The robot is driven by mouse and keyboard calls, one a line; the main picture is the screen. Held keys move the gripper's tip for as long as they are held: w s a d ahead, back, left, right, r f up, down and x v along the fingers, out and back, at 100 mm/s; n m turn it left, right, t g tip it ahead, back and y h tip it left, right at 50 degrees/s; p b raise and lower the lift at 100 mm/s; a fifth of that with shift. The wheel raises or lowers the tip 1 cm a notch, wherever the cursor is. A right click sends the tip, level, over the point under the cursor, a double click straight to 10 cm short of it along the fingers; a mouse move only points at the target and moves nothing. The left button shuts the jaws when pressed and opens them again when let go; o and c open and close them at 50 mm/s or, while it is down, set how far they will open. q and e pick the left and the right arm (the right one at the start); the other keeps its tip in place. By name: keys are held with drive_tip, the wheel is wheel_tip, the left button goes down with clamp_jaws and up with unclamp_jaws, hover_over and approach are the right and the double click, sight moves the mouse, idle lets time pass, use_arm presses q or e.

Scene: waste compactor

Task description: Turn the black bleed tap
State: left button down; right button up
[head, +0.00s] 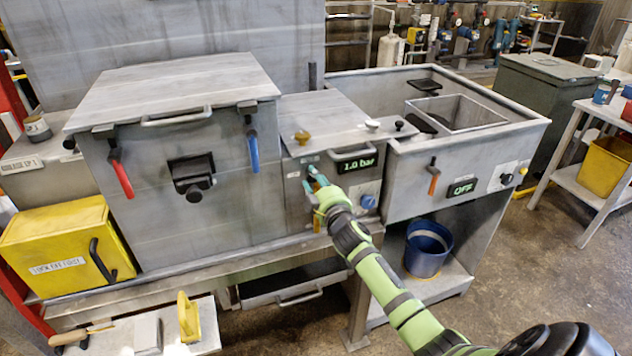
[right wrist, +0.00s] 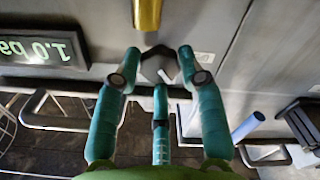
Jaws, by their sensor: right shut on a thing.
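My right gripper (head: 316,180) reaches the front of the grey middle panel, just left of the lit "1.0 bar" display (head: 357,164). In the right wrist view, my right gripper (right wrist: 158,72) has its teal fingers closed around a small dark tap (right wrist: 160,64), which I take as the black bleed tap. The fingers hide part of it, and its turned angle is hard to read. In the head view the gripper covers the tap. The display also shows upside down in the right wrist view (right wrist: 42,48). My left gripper is not in view.
A brass-yellow part (right wrist: 148,14) sits close to the fingertips. Red (head: 122,178) and blue (head: 253,150) levers hang on the left chamber. An orange-handled lever (head: 433,180) and an "OFF" display (head: 462,188) are on the right unit. A blue bucket (head: 428,248) stands below.

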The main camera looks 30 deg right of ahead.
drive_tip(key=n, duration=0.8)
drive_tip(key=shift+n, duration=0.6)
drive_tip(key=o, duration=1.1)
drive_tip(key=v, duration=1.2)
drive_tip(key=shift+r, duration=0.1)
